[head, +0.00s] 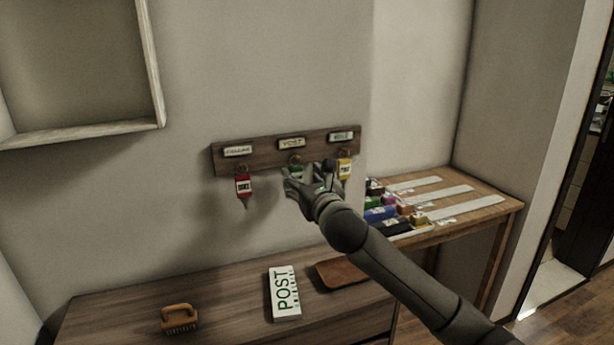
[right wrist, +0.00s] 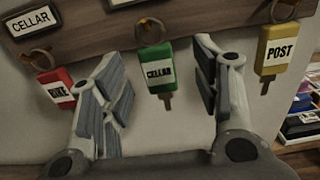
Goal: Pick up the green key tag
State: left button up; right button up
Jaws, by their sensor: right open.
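The green key tag (right wrist: 159,68), labelled CELLAR, hangs from the middle hook of a wooden key rack (head: 323,151) on the wall. In the head view, my right gripper largely hides the tag; a bit of green (head: 298,170) shows at the gripper. My right gripper (head: 304,184) is open. In the right wrist view, its two fingers stand left and right of the green tag, apart from it, with nothing held. My left gripper is not in view.
Below are a POST plate (head: 284,292), a brush (head: 179,318) and a brown tray (head: 341,274). A side table (head: 490,188) holds coloured items.

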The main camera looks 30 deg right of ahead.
aim_at(298, 168)
jog(key=x, duration=0.3)
jog(key=shift+w+f+p, duration=0.25)
jog(key=shift+p, duration=0.1)
jog(key=shift+s, duration=0.1)
jog(key=c, duration=1)
jog(key=shift+c, duration=0.2)
jog(key=shift+r, duration=0.1)
jog(key=shift+r+b, duration=0.3)
jog(key=shift+r, duration=0.45)
jog(key=b+v, duration=0.4)
jog(key=v, duration=1.4)
jog(key=shift+s+d+b, duration=0.25)
jog(key=shift+s+b, duration=0.05)
jog(key=shift+b, duration=0.1)
